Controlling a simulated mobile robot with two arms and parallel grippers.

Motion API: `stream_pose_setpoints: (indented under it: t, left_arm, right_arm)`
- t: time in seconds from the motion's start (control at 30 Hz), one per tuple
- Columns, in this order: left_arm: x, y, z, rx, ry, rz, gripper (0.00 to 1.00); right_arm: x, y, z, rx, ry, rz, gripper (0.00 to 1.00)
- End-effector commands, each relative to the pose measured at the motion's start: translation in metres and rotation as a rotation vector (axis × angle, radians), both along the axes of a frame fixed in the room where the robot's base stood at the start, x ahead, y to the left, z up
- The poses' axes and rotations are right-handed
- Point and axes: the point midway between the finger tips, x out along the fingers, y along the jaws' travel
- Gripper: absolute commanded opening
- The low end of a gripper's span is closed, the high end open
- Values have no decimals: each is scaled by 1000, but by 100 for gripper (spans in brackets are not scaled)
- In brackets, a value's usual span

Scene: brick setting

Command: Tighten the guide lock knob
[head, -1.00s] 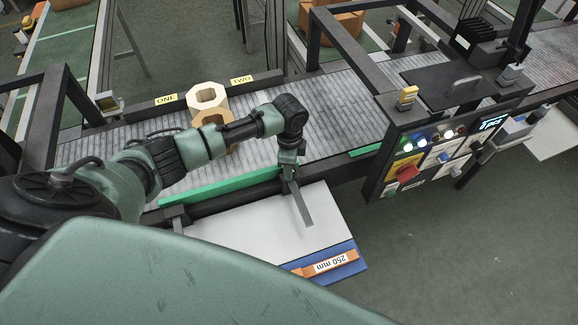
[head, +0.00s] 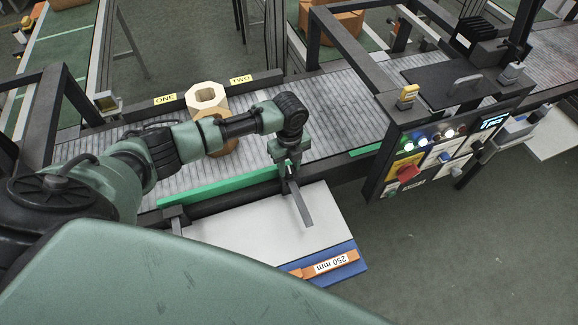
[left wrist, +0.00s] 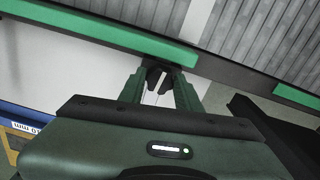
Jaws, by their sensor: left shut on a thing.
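My left gripper (head: 289,172) points down at the front edge of the conveyor, by the right part of the green guide rail (head: 222,187). In the left wrist view its fingers (left wrist: 157,86) are closed around a small dark part, which I take to be the guide lock knob (left wrist: 156,76). The fingers cover most of the knob, and in the head view the gripper hides it. A grey flat bar (head: 302,208) runs out from below the gripper over the white board. The green rail also shows in the left wrist view (left wrist: 110,38). My right gripper is not in view.
A pale octagonal block with a hole (head: 207,93) stands on the roller conveyor (head: 340,112) behind my arm. A control box (head: 425,165) with buttons and a small display stands at right. The white board (head: 235,232) with a blue "250 mm" edge lies in front.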

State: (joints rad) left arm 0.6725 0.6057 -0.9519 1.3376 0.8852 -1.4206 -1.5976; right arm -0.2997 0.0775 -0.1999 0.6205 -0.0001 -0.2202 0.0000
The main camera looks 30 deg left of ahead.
Motion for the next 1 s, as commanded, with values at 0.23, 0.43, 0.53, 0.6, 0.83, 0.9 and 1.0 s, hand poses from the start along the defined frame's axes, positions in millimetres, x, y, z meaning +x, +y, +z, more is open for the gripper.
stream_pose_setpoints:
  t: [0.23,0.43,0.53,0.6,0.83,0.9,1.0]
  left_arm:
    - [1,-2,1,-4,-3,-188,0]
    - [1,-1,1,-3,-3,-289,0]
    - [1,-1,1,-3,-3,-321,0]
    - [1,-1,1,-3,-2,-336,0]
    - [1,-1,1,-3,-2,-358,0]
    - [1,-1,1,-3,-2,-359,0]
    - [1,-1,1,-3,-2,-358,0]
  right_arm:
    - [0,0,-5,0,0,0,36]
    - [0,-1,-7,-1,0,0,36]
    - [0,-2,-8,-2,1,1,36]
    - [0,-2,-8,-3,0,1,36]
    - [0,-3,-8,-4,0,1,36]
    - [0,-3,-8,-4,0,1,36]
    - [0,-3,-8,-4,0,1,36]
